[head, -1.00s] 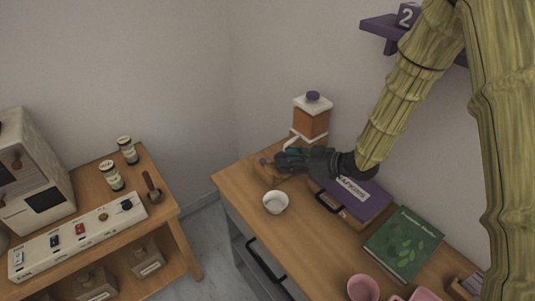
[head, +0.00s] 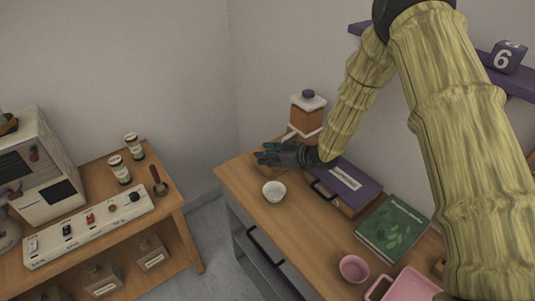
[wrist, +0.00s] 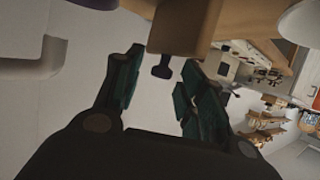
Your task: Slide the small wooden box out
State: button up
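In the wrist view a small wooden box (wrist: 183,22) with a dark knob (wrist: 162,70) on its near end is at the top middle. My gripper (wrist: 160,62) is open, its two teal-padded fingers apart on either side of the knob, with visible gaps to it. In the head view my gripper (head: 264,155) is low over the far left end of the wooden counter (head: 236,181), in front of the orange-and-white container (head: 306,113) with a purple lid knob. The small box is mostly hidden behind my gripper there.
A white bowl (head: 274,192) stands close in front of my gripper. A purple box (head: 345,187) with a black handle and a green book (head: 394,228) lie to the right, with a pink cup (head: 354,268) nearer. A shelf (head: 510,80) is above.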

jog(key=c, duration=0.3)
grip_shut()
jog(key=s+a+b, duration=0.2)
jog(key=s+a, duration=0.5)
jog(key=a, duration=0.3)
jog(key=shift+s+b, duration=0.15)
jog(key=shift+b, duration=0.15)
jog(key=shift+a, duration=0.1)
jog(key=shift+o, duration=1)
grip_release()
jog(key=shift+r, duration=0.1)
jog(key=shift+o, duration=1)
jog(key=shift+s, duration=0.2)
jog(key=shift+w, duration=0.1)
